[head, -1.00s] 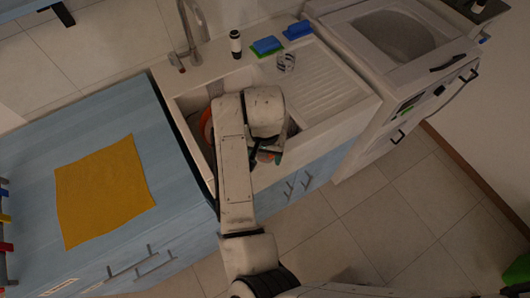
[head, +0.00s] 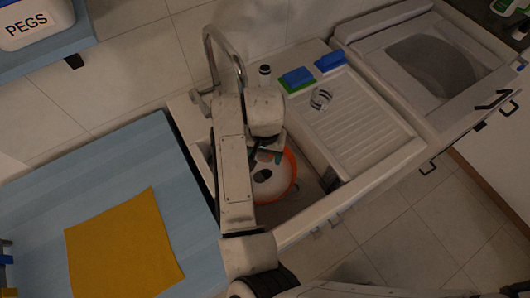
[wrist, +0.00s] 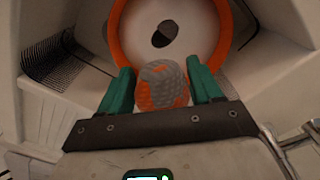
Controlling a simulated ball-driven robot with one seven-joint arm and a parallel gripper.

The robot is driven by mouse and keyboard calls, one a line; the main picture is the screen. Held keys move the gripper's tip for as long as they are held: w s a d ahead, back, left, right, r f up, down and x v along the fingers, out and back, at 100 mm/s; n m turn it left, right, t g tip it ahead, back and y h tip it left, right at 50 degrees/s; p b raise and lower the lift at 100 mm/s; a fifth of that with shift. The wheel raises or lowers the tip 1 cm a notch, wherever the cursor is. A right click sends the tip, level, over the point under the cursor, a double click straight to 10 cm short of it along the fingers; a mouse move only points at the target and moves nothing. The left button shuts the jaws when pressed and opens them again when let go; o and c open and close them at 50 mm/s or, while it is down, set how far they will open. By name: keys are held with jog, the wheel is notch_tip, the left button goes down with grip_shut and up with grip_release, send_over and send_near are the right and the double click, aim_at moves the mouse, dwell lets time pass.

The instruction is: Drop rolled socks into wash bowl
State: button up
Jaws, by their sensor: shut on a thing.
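The rolled socks (wrist: 163,86), a grey and orange ball, sit between the green fingers of my gripper (wrist: 160,75) in the wrist view. The fingers are shut on them from both sides. The wash bowl (wrist: 213,38), white with an orange rim, lies beyond the socks in the wrist view. In the head view the bowl (head: 289,180) sits in the sink, its left part hidden behind my arm. My gripper (head: 266,157) shows there over the bowl's far part, mostly covered by my arm. A dark oval spot shows on the bowl's inside; I cannot tell what it is.
The sink (head: 314,205) has a tall tap (head: 242,66) behind it and a ribbed drainboard (head: 355,115) to the right. Blue sponges (head: 298,77) and a clear glass (head: 321,98) stand near the back. A yellow cloth (head: 125,245) lies on the blue counter at left.

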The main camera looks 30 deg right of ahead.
jog(key=shift+f+b, duration=2.5)
jog(key=shift+f, duration=0.35)
jog(key=o, duration=1.1)
notch_tip(320, 180, up, 11)
jog(key=shift+f+b, duration=0.1)
jog(key=shift+b, duration=0.3)
